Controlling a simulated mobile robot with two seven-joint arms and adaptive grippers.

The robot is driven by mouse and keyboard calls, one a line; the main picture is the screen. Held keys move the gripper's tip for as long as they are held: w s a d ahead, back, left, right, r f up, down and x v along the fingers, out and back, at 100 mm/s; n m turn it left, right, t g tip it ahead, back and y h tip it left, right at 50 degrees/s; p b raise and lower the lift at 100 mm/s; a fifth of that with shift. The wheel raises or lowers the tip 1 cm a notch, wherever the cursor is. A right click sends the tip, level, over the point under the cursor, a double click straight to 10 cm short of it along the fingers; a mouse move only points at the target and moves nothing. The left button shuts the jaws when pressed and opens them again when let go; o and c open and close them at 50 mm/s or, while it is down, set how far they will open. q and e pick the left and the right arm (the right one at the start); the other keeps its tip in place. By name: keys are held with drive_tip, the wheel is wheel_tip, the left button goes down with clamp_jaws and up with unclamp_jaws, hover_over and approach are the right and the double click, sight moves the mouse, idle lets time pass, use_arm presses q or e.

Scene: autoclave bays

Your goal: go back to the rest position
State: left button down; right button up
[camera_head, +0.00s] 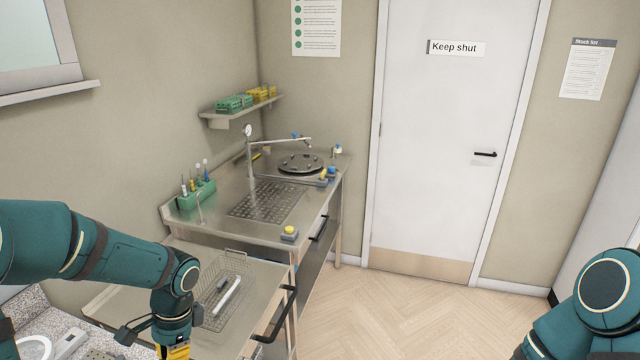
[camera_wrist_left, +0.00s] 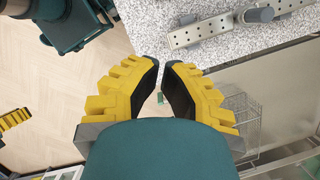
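My left arm comes in from the left in the head view and bends down over the near end of the steel bench. My left gripper (camera_head: 175,352) is cut off by the bottom edge there. In the left wrist view the left gripper (camera_wrist_left: 162,66) has its yellow fingers apart at the tips, with a gap and nothing held. My right arm shows at the bottom right of the head view, its gripper out of frame. A yellow ribbed piece (camera_wrist_left: 15,118) at the left edge of the wrist view looks like a right gripper finger, mostly cut off.
A wire basket (camera_head: 241,267) holding a white tool stands on the lower steel surface (camera_head: 112,300), beside the left gripper. A sink bench (camera_head: 219,220) with a green rack (camera_head: 197,196) lies behind. A speckled counter (camera_wrist_left: 242,48) is close. Floor (camera_head: 400,310) is clear before the door (camera_head: 440,150).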

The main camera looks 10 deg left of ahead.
use_arm(q)
drive_tip(key=d+f+n+t+h+b, duration=0.2)
drive_tip(key=d+f+n+h+b, duration=0.1)
drive_tip(key=d+f, duration=1.4)
drive_tip(key=shift+f+n+h+b, duration=0.3)
drive_tip(key=shift+h+b, duration=0.15)
drive_tip(key=shift+h, duration=0.45)
drive_tip(key=c, duration=1.7)
unclamp_jaws()
drive_tip(key=s+d+f+n+b, duration=0.1)
drive_tip(key=d+f, duration=0.1)
drive_tip(key=f, duration=0.1)
drive_tip(key=s+d+f+n+t, duration=0.1)
drive_tip(key=d+f+n, duration=0.1)
drive_tip(key=d+f, duration=0.1)
drive_tip(key=s+d+f+n+t+b, duration=0.1)
drive_tip(key=d+f+n, duration=0.1)
drive_tip(key=f, duration=0.1)
drive_tip(key=shift+s+d+h+b, duration=0.2)
drive_tip(key=shift+s+h+b, duration=0.1)
drive_tip(key=shift+h, duration=0.1)
drive_tip(key=shift+s+f+n+t, duration=0.1)
drive_tip(key=shift+f+n+t, duration=0.05)
drive_tip(key=shift+n+t, duration=0.15)
clamp_jaws()
